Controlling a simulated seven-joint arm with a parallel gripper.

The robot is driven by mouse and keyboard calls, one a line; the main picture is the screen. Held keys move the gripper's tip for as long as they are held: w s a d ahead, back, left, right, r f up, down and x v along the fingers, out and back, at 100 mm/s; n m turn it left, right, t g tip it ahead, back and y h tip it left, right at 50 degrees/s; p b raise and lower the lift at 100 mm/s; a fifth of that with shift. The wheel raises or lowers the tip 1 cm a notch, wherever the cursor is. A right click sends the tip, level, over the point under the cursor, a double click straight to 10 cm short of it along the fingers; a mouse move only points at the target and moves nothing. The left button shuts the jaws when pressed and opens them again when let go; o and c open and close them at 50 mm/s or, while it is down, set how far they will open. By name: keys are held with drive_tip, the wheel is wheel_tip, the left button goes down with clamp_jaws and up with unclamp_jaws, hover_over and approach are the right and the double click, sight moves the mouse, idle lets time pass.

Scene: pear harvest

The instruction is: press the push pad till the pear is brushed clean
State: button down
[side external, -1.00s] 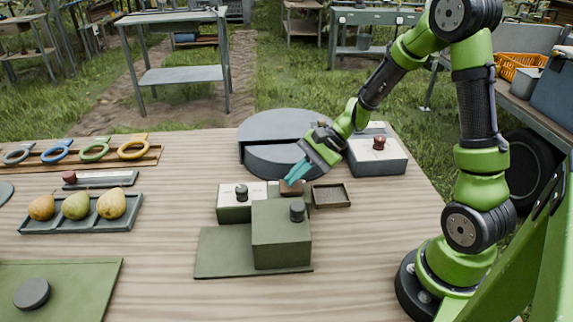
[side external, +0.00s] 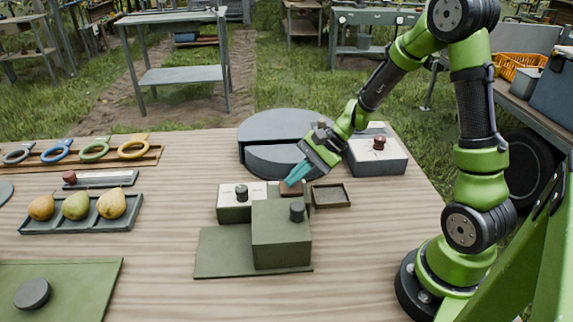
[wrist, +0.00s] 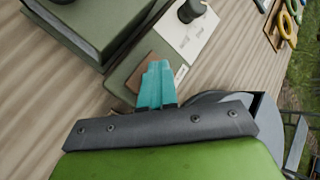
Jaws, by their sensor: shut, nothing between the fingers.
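A brown push pad (side external: 291,187) sits on the low part of a green machine (side external: 281,236), just behind its taller box. The pad also shows in the wrist view (wrist: 138,76). My gripper (side external: 290,182) has its teal fingers closed, with the tips down at the pad. In the wrist view the shut fingertips (wrist: 156,68) cover part of the pad; whether they touch it or press it down I cannot tell. Three pears, one of them the middle pear (side external: 76,206), lie in a grey tray (side external: 70,226) at the left. No pear or brush shows in the machine.
A white-topped unit with a dark knob (side external: 241,191) stands left of the pad, and a small brown tray (side external: 331,204) lies right of it. The front right tabletop is bare.

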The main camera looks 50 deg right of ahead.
drive_tip(key=shift+r, duration=0.95)
drive_tip(key=shift+r, duration=2.5)
wheel_tip(320, 180, up, 4)
drive_tip(key=shift+f, duration=0.1)
idle(0.5)
hover_over(295, 186)
drive_tip(key=shift+f, duration=4.45)
drive_tip(key=shift+f, duration=0.1)
